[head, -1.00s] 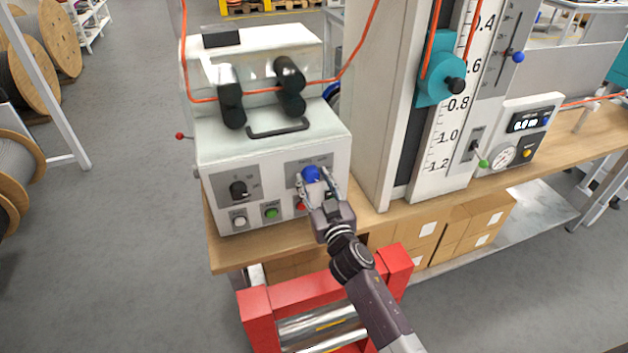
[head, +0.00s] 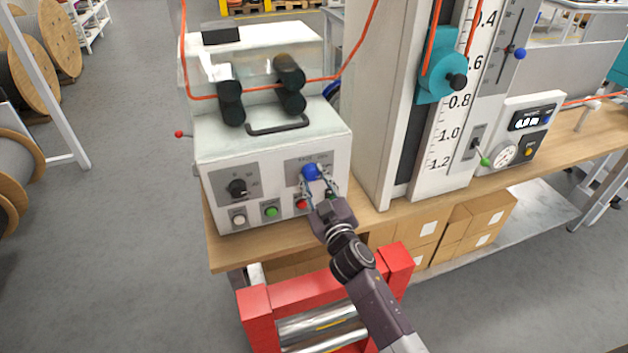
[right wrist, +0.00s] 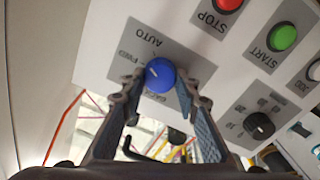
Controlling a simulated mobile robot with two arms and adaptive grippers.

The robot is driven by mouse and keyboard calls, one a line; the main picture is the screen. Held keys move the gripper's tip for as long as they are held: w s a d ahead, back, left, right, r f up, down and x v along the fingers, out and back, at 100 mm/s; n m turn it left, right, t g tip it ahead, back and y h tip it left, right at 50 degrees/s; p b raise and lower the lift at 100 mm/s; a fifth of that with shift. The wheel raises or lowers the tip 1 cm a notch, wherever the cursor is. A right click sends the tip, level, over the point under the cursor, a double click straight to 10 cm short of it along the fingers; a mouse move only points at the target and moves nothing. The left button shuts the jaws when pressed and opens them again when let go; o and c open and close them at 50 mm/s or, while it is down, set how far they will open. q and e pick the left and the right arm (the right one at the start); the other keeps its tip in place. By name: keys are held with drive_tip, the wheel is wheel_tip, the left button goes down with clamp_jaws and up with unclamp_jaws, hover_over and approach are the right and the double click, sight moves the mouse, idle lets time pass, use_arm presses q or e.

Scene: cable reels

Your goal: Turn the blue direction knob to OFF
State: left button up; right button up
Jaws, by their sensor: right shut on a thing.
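The blue direction knob (head: 311,172) sits on a grey label plate at the upper right of the white control box's front panel. It also shows in the right wrist view (right wrist: 160,75), with a small white pointer mark towards its left side in that picture. Labels AUTO and FWD, and one partly covered, lie around it. My right gripper (head: 318,181) reaches up from below, its fingertips shut on the knob from two sides; in the right wrist view the fingertips (right wrist: 158,80) flank it. An OFF label cannot be made out. My left gripper is out of view.
A red stop button (head: 301,203), green start button (head: 271,211), white button (head: 238,220) and black dial (head: 238,187) share the panel. The box (head: 215,152) stands on a wooden bench (head: 228,257). An upright scale column (head: 372,110) stands to its right.

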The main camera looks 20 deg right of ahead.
drive_tip(key=n, duration=0.3)
drive_tip(key=shift+f+n+b, duration=0.1)
drive_tip(key=shift+n+b, duration=0.3)
drive_tip(key=n, duration=0.3)
drive_tip(key=shift+n+b, duration=0.3)
drive_tip(key=shift+n, duration=0.1)
drive_tip(key=n, duration=0.3)
drive_tip(key=shift+n, duration=0.3)
drive_tip(key=shift+f+n+y, duration=0.1)
drive_tip(key=shift+n+y, duration=0.2)
drive_tip(key=shift+n, duration=1.3)
drive_tip(key=o, duration=1.2)
drive_tip(key=shift+c, duration=0.2)
drive_tip(key=shift+s, duration=0.1)
drive_tip(key=s, duration=1.2)
drive_tip(key=shift+d+f, duration=0.2)
